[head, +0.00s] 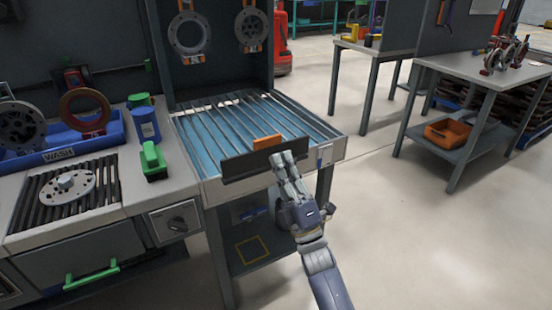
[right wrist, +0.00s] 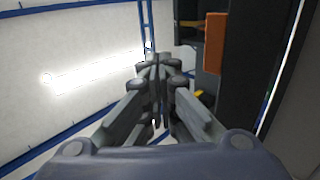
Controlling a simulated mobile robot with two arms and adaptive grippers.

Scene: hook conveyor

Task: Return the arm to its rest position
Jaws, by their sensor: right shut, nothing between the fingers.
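My right gripper (head: 284,162) is shut and empty in the head view, in front of the slatted rack's front edge. It overlaps the right end of a dark bar (head: 240,165) in the picture; I cannot tell whether they touch. In the right wrist view the fingers (right wrist: 160,65) meet at their tips with nothing between them. My right arm reaches up from the bottom of the head view. My left gripper is not in view.
A slatted blue rack (head: 215,125) lies behind the bar, with an orange block (head: 267,142) beside it. Round metal parts (head: 189,33) hang on hooks above. A green brush (head: 153,160) and a wash tray (head: 60,150) stand left. Open floor (head: 400,230) lies right.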

